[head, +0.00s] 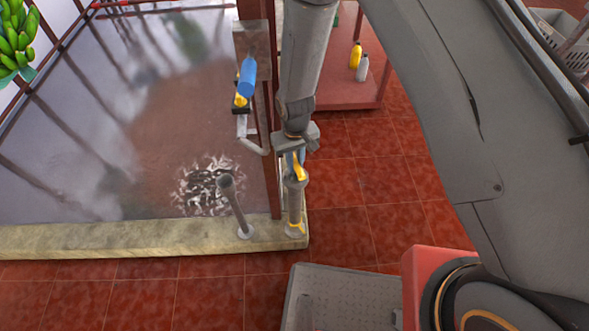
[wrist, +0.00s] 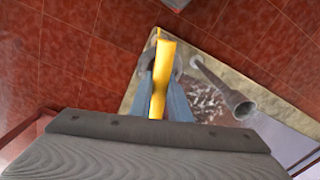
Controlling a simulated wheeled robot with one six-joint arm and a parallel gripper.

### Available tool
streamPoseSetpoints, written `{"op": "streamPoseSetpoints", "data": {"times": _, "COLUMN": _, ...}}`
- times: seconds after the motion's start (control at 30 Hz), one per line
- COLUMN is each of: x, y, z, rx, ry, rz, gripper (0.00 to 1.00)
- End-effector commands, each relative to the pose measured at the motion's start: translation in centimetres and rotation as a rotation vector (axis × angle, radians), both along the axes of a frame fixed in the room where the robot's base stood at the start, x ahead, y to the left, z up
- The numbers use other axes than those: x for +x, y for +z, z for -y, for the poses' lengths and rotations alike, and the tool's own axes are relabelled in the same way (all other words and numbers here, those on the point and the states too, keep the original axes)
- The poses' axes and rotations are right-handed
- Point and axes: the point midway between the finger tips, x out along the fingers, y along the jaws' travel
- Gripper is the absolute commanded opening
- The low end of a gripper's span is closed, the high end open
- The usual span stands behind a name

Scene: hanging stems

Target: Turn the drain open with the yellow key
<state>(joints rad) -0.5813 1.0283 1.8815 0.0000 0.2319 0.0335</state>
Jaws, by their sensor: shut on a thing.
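My gripper (head: 296,158) points down over the front corner of the basin and is shut on the yellow key (head: 300,170). In the wrist view the yellow key (wrist: 163,75) stands as a bar between the two blue-grey fingers of my gripper (wrist: 160,90). Below it is a short grey standpipe (head: 294,207) with a yellow mark at its foot, on the stone rim. The key sits at the top of this standpipe; how it seats there is hidden by the fingers. I cannot tell how far the drain is turned.
A leaning grey pipe (head: 236,207) stands close left of the key, near foamy water (head: 205,188) in the basin. A red-brown post and a box with a blue-handled tool (head: 246,78) are close by. Bottles (head: 355,57) stand on a shelf behind. Red tiled floor is open at right.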

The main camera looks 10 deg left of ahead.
Motion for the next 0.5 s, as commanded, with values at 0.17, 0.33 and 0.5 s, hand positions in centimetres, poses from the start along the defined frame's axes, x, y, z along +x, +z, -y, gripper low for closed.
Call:
{"op": "streamPoseSetpoints", "data": {"times": 0.17, "x": 0.04, "y": 0.01, "z": -0.01, "rx": 0.001, "ry": -0.001, "rz": 0.001, "gripper": 0.00}}
{"op": "streamPoseSetpoints", "data": {"times": 0.33, "x": 0.04, "y": 0.01, "z": -0.01, "rx": 0.001, "ry": -0.006, "rz": 0.001, "gripper": 0.00}}
{"op": "streamPoseSetpoints", "data": {"times": 0.5, "x": -0.03, "y": 0.07, "z": 0.02, "rx": 0.000, "ry": -0.148, "rz": 0.000, "gripper": 0.00}}
